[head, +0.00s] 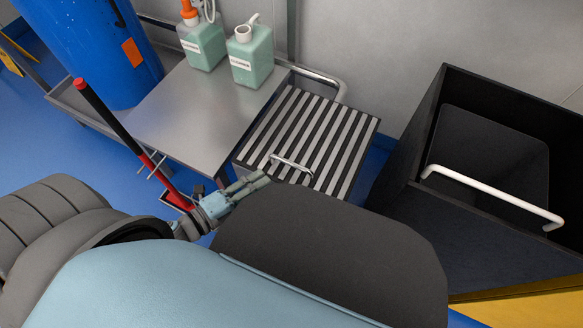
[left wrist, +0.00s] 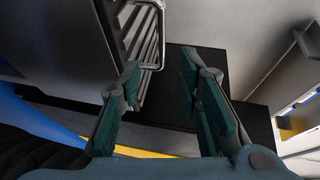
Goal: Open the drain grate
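The drain grate (head: 325,133) is a panel of light and dark slats lying flat on top of a grey box beside the steel table. A pale bar handle (head: 291,162) sits near its front edge. My left gripper (head: 260,182) is just to the left of and in front of this handle. In the left wrist view the gripper (left wrist: 160,72) is open and nothing is between its fingers. There the handle (left wrist: 160,32) is beyond the fingertips, nearer the left finger, with the slats (left wrist: 139,30) behind it; I cannot tell whether they touch. My right gripper is out of view.
A steel table (head: 195,112) with two green jugs (head: 250,58) stands left of the grate. A red and black pole (head: 118,128) rises at its front. A black open bin (head: 480,205) with a white bar stands at the right. A blue barrel (head: 95,45) is at the back left.

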